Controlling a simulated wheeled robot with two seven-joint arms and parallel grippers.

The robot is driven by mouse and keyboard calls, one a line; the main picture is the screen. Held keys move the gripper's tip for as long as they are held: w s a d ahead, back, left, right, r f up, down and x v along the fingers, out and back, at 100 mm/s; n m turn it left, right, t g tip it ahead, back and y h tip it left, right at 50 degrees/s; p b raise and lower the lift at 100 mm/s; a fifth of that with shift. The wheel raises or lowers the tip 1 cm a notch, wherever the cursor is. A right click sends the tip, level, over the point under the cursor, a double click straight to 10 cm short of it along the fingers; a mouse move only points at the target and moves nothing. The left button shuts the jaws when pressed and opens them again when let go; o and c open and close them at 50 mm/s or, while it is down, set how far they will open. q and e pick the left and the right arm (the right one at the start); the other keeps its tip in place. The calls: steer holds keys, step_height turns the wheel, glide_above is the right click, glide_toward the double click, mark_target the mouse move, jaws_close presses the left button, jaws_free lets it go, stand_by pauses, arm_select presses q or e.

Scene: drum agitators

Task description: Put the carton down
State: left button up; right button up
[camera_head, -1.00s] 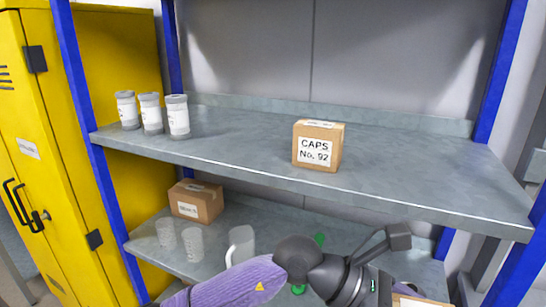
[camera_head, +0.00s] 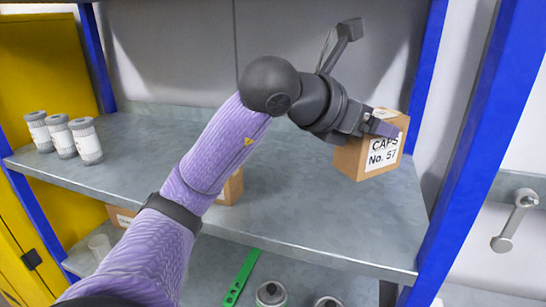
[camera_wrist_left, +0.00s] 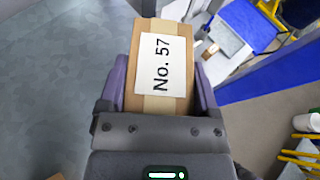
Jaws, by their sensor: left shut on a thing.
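The carton (camera_head: 370,152) is a brown box with a white label reading "CAPS No. 57". My left gripper (camera_head: 384,126) is shut on it, over the right end of the upper shelf (camera_head: 300,205). In the left wrist view the carton (camera_wrist_left: 162,65) sits between the two purple fingers of my left gripper (camera_wrist_left: 160,88), its label facing the camera. I cannot tell whether its bottom touches the shelf. Another brown carton (camera_head: 232,187) stands on the upper shelf, mostly hidden behind my left arm. My right gripper is not in view.
Three lidded white jars (camera_head: 64,137) stand at the left of the upper shelf. A blue post (camera_head: 470,150) rises close to the right of the held carton. The lower shelf holds a green tool (camera_head: 241,277) and cans (camera_head: 271,293). The shelf front between the cartons is clear.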

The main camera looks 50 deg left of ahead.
mark_target(353, 147)
arm_select(q)
steer(key=f, duration=0.1)
steer(key=s+f, duration=0.1)
steer(key=f, duration=0.1)
steer(key=shift+s+d+f+b, duration=0.3)
steer(key=shift+d+b, duration=0.05)
steer(key=shift+b, duration=0.05)
steer(key=f, duration=0.6)
steer(key=shift+w+a, duration=0.15)
steer(key=shift+w, duration=0.2)
steer(key=shift+s+f, duration=0.1)
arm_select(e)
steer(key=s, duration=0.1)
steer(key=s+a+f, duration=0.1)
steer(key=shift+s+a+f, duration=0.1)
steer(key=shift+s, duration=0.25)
arm_select(q)
steer(key=shift+f+b, duration=0.15)
steer(key=shift+b, duration=0.15)
steer(key=o, duration=1.1)
steer(key=shift+o, duration=0.6)
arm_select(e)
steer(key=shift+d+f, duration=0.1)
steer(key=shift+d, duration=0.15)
